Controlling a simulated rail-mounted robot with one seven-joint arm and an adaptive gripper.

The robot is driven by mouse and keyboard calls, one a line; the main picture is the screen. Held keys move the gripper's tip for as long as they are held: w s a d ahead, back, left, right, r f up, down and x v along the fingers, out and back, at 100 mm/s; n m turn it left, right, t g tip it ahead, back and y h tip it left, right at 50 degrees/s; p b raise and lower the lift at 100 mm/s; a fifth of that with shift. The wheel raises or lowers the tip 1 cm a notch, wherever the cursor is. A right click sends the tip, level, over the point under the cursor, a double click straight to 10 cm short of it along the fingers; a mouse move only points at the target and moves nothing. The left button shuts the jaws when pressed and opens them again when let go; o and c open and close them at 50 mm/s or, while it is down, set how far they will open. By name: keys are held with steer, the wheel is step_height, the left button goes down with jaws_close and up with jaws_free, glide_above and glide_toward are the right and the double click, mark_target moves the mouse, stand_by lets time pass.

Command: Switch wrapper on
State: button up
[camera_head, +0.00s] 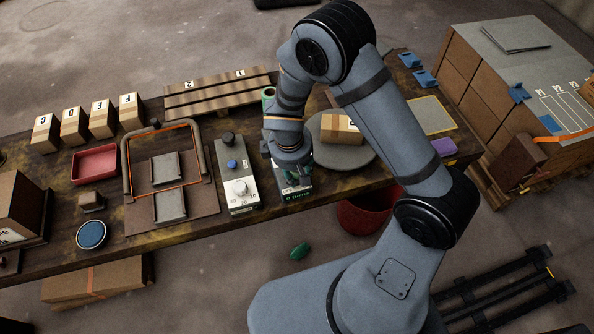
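The wrapper appears to be the round grey turntable (357,157) with a labelled carton (341,128) on it. A green roll (268,93) stands behind my arm's wrist, to the left of it. A small box with a green lettered front (298,195) sits at the table's front edge. My gripper (292,176) points down right over this box and covers most of its top, so any switch there is hidden. I cannot tell whether it touches the box. The fingers are too hidden and small to show whether they are open or shut.
A grey control box (237,186) with a blue button, a black knob and a white dial stands just left of my gripper. A framed sealer (164,177), a red tray (95,164) and several lettered cartons are further left. A red bin (366,212) stands below the table edge.

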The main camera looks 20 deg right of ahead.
steer(key=shift+o, duration=0.2)
step_height(320, 180, up, 12)
steer(key=s+a, duration=0.1)
steer(key=shift+s+a, duration=0.3)
steer(key=shift+a, duration=0.05)
steer(key=shift+f, duration=0.2)
stand_by(0.4)
steer(key=f, duration=0.4)
steer(key=w+d+f, duration=0.1)
steer(key=f, duration=0.6)
steer(key=shift+w+d+f, duration=0.3)
steer(key=shift+d+f, duration=0.05)
steer(key=shift+d, duration=0.05)
steer(key=shift+r+p, duration=0.15)
steer(key=shift+p, duration=0.3)
steer(key=shift+m, duration=0.4)
steer(key=shift+f+b, duration=0.25)
steer(key=shift+b, duration=0.15)
